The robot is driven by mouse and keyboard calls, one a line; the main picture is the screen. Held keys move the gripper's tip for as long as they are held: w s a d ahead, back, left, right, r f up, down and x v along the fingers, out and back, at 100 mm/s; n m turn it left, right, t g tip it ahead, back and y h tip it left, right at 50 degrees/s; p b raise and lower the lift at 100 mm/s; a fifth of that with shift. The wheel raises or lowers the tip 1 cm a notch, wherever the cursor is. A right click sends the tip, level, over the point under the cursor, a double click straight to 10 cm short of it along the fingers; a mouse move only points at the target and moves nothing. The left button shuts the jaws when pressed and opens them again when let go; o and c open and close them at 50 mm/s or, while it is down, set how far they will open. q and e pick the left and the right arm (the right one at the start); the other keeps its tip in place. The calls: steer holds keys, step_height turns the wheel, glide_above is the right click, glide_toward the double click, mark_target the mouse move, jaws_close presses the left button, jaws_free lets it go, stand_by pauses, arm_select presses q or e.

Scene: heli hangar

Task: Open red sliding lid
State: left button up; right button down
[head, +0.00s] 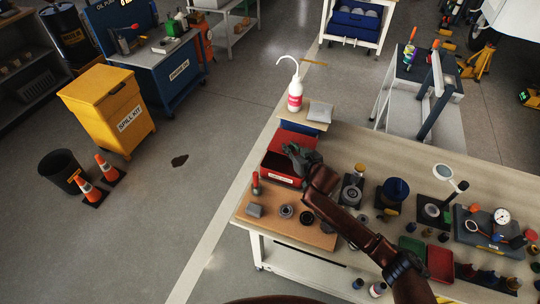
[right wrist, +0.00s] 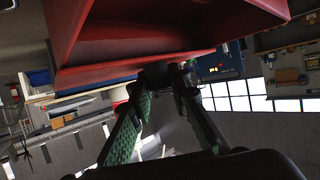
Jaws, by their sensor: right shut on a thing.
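The red box (head: 268,172) stands on the left part of the workbench, with a white label on its front wall. The red sliding lid (head: 279,143) shows as the brighter red top at the back of the box; a darker red area lies in front of it. My right gripper (head: 294,151) is over the box at the lid. In the right wrist view the red box or lid (right wrist: 180,65) fills the top, and my right gripper (right wrist: 165,78) is shut on a small dark part below its edge, probably the lid's handle. My left gripper is not in view.
A white bottle with a bent spout (head: 295,95) stands behind the box. A red-topped small item (head: 256,183) and several round metal parts (head: 287,211) are on the wooden board in front.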

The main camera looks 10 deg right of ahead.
steer(key=shift+w+d, duration=0.1)
steer(key=shift+w, duration=0.05)
steer(key=c, duration=1.9)
jaws_free()
steer(key=shift+c, duration=0.2)
steer(key=shift+o, duration=0.9)
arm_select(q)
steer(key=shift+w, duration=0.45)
arm_select(e)
steer(key=v, duration=1.2)
